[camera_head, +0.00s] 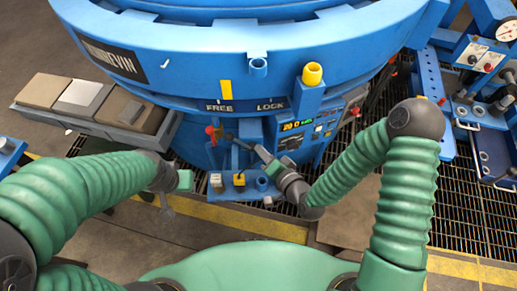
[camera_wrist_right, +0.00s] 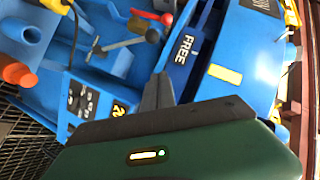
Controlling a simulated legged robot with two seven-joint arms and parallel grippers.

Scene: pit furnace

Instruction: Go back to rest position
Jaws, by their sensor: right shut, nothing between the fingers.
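My right gripper (camera_head: 262,154) is in front of the blue furnace (camera_head: 300,50), near its control panel, with its fingers together and empty. In the right wrist view its closed dark fingers (camera_wrist_right: 158,93) point at the blue front, below the FREE label.
A side tray (camera_head: 60,118) with several slabs is at the left. The lit display (camera_head: 298,126) sits right of the right gripper. A yellow-capped post (camera_head: 312,75) stands above it. Grated floor (camera_head: 470,210) and blue pipework with a gauge (camera_head: 508,32) are at the right.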

